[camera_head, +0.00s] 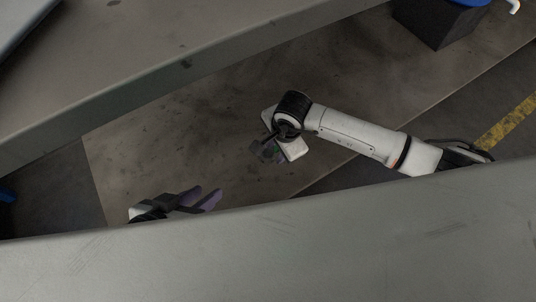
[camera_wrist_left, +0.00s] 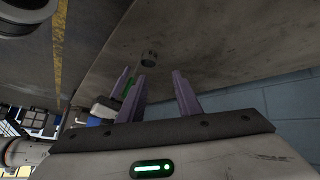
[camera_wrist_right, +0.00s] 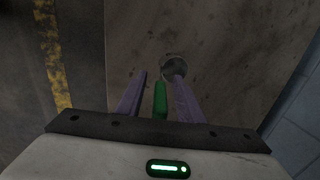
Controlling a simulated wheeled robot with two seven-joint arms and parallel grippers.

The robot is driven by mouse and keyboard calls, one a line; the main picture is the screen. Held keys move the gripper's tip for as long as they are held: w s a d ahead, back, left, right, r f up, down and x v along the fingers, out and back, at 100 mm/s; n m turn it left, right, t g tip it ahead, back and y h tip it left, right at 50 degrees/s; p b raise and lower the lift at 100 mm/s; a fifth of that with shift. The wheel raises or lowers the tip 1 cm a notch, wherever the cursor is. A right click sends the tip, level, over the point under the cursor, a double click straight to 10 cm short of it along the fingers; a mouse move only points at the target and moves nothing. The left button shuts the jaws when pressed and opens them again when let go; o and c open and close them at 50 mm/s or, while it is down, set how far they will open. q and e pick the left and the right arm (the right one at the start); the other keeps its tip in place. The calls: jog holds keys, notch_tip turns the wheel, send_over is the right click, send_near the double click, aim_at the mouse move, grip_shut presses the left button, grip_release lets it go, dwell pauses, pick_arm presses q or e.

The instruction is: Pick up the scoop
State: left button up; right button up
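The scoop has a green handle (camera_wrist_right: 160,99) and a round grey metal bowl (camera_wrist_right: 174,67) in the right wrist view. In the left wrist view its bowl (camera_wrist_left: 148,59) shows beyond the fingers, with a bit of green handle. In the head view my right gripper (camera_head: 268,151) largely hides it. My right gripper (camera_wrist_right: 160,75) is open, with the handle between its purple fingers and a gap visible beside the handle. My left gripper (camera_head: 208,196) is open and empty, lower left in the head view; its fingers (camera_wrist_left: 160,74) also show in the left wrist view.
A grey slab edge (camera_head: 250,255) crosses the bottom of the head view and a grey beam (camera_head: 180,60) crosses the top left. A dark box with a blue top (camera_head: 438,22) stands at the upper right. Brown stained surface (camera_head: 130,160) lies clear between them.

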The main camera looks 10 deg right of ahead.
grip_shut()
